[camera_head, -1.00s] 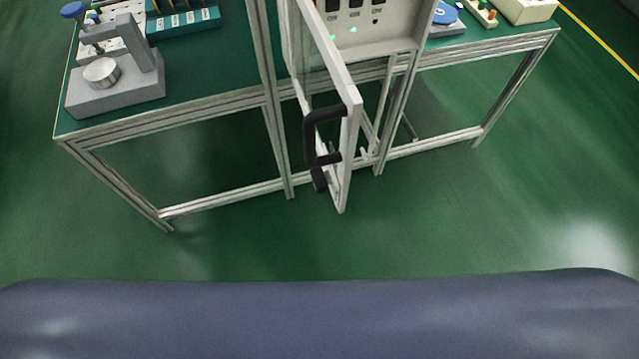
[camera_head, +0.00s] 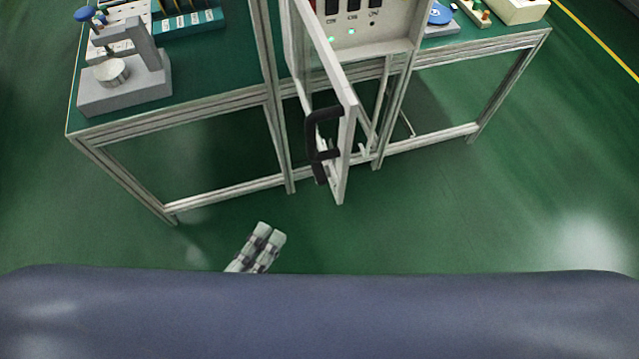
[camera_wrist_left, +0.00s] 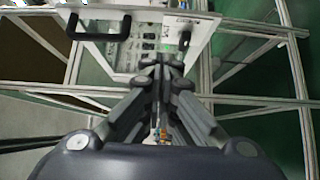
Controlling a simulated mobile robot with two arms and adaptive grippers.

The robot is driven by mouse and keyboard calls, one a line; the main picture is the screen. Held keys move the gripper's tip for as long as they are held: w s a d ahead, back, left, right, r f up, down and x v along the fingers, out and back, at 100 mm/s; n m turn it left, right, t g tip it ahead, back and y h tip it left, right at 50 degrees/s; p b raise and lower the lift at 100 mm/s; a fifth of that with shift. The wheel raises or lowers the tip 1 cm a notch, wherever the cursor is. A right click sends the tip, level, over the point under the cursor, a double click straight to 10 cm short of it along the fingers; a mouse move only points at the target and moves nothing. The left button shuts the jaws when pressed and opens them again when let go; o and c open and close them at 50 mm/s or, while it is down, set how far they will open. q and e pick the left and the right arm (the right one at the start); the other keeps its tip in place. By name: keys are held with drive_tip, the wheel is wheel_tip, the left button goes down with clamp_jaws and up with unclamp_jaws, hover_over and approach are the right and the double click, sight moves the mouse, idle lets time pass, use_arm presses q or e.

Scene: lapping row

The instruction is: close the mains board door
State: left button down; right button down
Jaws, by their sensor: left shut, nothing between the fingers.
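The mains board door (camera_head: 349,110) stands open, swung out toward me from the board. It has a black bracket handle (camera_head: 313,135) near its free edge. The mains board (camera_head: 385,32) shows a pale panel with black switches and small green lights. My left gripper (camera_head: 270,230) is low in the head view, left of the door and apart from it, fingers together and empty. In the left wrist view the gripper (camera_wrist_left: 162,62) points toward the board, and the black handle (camera_wrist_left: 100,36) shows at upper left. My right gripper is not in view.
A green-topped bench (camera_head: 215,73) with a grey dial stand (camera_head: 125,88) is left of the board. Another bench part (camera_head: 480,42) with small items is at the right. Aluminium frame legs stand below. The green floor in front is clear.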

use_arm(q)
drive_tip(key=p, duration=0.2)
approach(334, 164)
drive_tip(key=w+a, duration=0.2)
drive_tip(key=d, duration=0.1)
drive_tip(key=w+d+p, duration=0.1)
drive_tip(key=d, duration=0.2)
drive_tip(key=shift+w+p, duration=0.3)
drive_tip(key=shift+w, duration=0.1)
drive_tip(key=shift+d, duration=0.1)
